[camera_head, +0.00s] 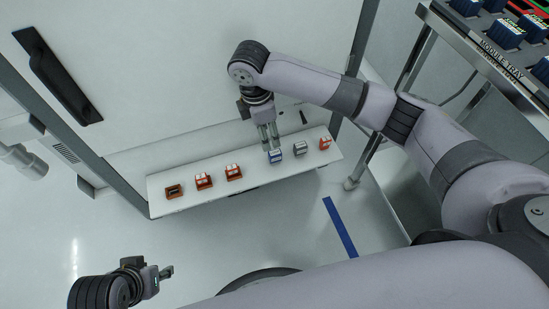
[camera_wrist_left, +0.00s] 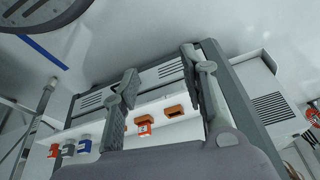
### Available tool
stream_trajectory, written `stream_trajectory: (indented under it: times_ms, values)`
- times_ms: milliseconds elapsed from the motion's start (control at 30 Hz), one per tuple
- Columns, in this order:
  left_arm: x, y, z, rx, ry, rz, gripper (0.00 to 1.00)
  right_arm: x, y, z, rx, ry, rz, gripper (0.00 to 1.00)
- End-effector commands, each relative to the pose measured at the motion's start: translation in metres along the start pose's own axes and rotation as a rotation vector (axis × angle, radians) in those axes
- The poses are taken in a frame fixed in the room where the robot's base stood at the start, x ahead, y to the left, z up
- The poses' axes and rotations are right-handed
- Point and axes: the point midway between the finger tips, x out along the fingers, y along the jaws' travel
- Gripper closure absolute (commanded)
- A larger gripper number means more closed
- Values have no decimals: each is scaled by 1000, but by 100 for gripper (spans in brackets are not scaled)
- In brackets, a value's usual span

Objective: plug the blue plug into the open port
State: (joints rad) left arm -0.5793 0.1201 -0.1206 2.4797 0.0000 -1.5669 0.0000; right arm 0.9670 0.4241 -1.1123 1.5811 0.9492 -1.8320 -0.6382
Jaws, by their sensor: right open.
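The blue plug (camera_head: 275,157), with a pale top, sits in the row on the white shelf (camera_head: 245,180). My right gripper (camera_head: 271,147) is open, its fingers pointing down at the blue plug's back edge; I cannot tell whether they touch it. The open port (camera_head: 173,191), an orange-brown block with a dark empty opening, is at the shelf's left end. My left gripper (camera_head: 167,271) is away from the shelf at lower left. In the left wrist view its fingers (camera_wrist_left: 160,72) are apart and empty, with the open port (camera_wrist_left: 173,111) between them and the blue plug (camera_wrist_left: 84,145) further left.
Two red-and-white plugs (camera_head: 204,181) (camera_head: 234,172) sit between the open port and the blue plug. A grey plug (camera_head: 300,148) and another red one (camera_head: 325,143) are to the right. A module tray (camera_head: 495,58) stands at upper right. The shelf's front edge is clear.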

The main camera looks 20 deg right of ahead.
Motion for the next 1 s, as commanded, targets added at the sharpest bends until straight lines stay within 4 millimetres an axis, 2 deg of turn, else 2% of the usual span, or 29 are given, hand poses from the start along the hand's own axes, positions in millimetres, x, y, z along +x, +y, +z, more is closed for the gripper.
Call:
stream_trajectory:
  times_ms: [200, 500, 633, 867, 1000]
  values:
    - [6, 6, -50, 8, 221, 11, 60, 28, 0, 0, 2, -1, 0, 57]
    - [-4, 14, -110, 14, 506, 27, 60, 60, 0, 0, 2, 0, 1, 57]
    - [-12, 16, -127, 16, 590, 32, 60, 68, 1, 0, 1, 0, 2, 57]
    - [-18, 18, -139, 17, 656, 36, 60, 74, 1, 1, 2, 1, 3, 57]
    - [-27, 21, -156, 18, 757, 43, 60, 83, 2, 4, 3, 0, 1, 57]
